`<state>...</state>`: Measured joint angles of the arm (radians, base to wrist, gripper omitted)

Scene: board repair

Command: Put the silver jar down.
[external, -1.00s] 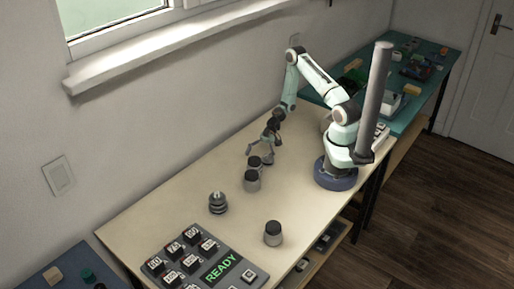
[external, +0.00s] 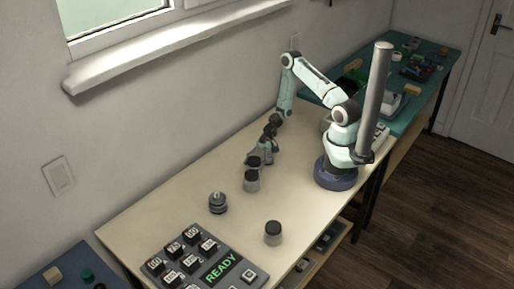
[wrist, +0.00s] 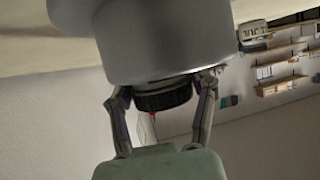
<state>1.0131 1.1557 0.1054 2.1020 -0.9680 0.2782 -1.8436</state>
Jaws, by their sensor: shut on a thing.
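My gripper (external: 260,159) reaches down at the back of the table, beside two jars close together. In the wrist view my gripper (wrist: 160,105) has one finger on each side of a black ridged lid, shut on a silver-grey jar (wrist: 170,45). In the external view the held jar seems to be the rear one, with its dark lid (external: 253,162) showing between the fingers; its body is mostly hidden. Whether its base touches the table cannot be told. A grey dark-lidded jar (external: 252,184) stands just in front. A shinier silver vessel (external: 218,205) stands further left.
Another grey dark-lidded jar (external: 273,238) stands near the table's front edge. A dark panel with keys and a green READY display (external: 223,268) lies at the near left. The middle of the wooden table (external: 292,195) is clear. A teal bench (external: 430,85) stands behind my arm.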

